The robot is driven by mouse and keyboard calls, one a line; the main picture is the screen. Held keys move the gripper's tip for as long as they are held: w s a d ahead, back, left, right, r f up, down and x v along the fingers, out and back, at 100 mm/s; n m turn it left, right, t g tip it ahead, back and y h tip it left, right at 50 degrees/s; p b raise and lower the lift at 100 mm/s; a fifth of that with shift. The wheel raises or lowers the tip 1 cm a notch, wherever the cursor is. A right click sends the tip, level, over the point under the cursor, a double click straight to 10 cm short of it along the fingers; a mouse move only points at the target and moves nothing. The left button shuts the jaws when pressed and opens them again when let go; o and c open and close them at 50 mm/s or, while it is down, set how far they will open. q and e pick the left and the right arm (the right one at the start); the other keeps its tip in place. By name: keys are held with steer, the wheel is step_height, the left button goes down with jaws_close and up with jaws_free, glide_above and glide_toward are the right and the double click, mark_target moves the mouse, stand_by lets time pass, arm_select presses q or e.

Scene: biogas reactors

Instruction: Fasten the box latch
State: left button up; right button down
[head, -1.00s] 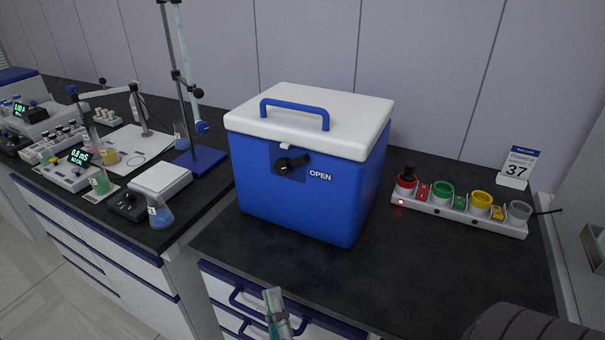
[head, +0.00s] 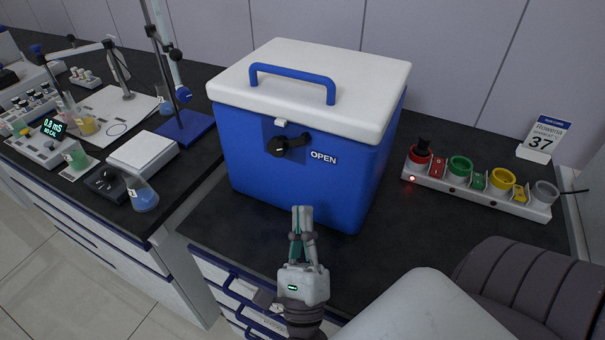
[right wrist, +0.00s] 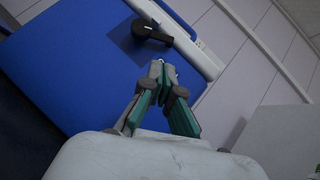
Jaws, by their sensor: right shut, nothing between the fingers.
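The blue box (head: 300,165) with a white lid (head: 315,82) and blue handle stands on the dark counter, lid down. Its black latch (head: 288,144) is on the front face, the lever pointing right toward the word OPEN. The latch also shows in the right wrist view (right wrist: 150,33), top centre. My right gripper (head: 302,210) is shut and empty, in front of the box and below the latch, apart from it. In the right wrist view its fingertips (right wrist: 160,68) are together near the box's front. My left gripper is not in view.
A flask (head: 143,194), a scale (head: 144,155) and a stand with a blue base (head: 186,128) are at left. Drawers with blue handles lie below the counter.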

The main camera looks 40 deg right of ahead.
mark_target(288, 144)
steer(key=p+x, duration=0.3)
steer(key=x, duration=0.5)
steer(key=shift+w+d+r, duration=0.15)
steer(key=shift+w+r, duration=0.05)
steer(key=shift+r, duration=0.05)
steer(key=shift+w+d+r, duration=0.15)
steer(key=shift+w, duration=0.05)
arm_select(q)
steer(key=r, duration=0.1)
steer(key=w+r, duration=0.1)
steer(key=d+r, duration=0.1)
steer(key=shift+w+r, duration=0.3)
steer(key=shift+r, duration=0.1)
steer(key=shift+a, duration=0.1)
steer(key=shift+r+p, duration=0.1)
steer(key=shift+p, duration=0.2)
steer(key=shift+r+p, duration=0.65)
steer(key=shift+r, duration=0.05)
arm_select(e)
steer(key=shift+r+n+y, duration=0.25)
steer(key=shift+n+y, duration=0.25)
steer(key=shift+n, duration=0.2)
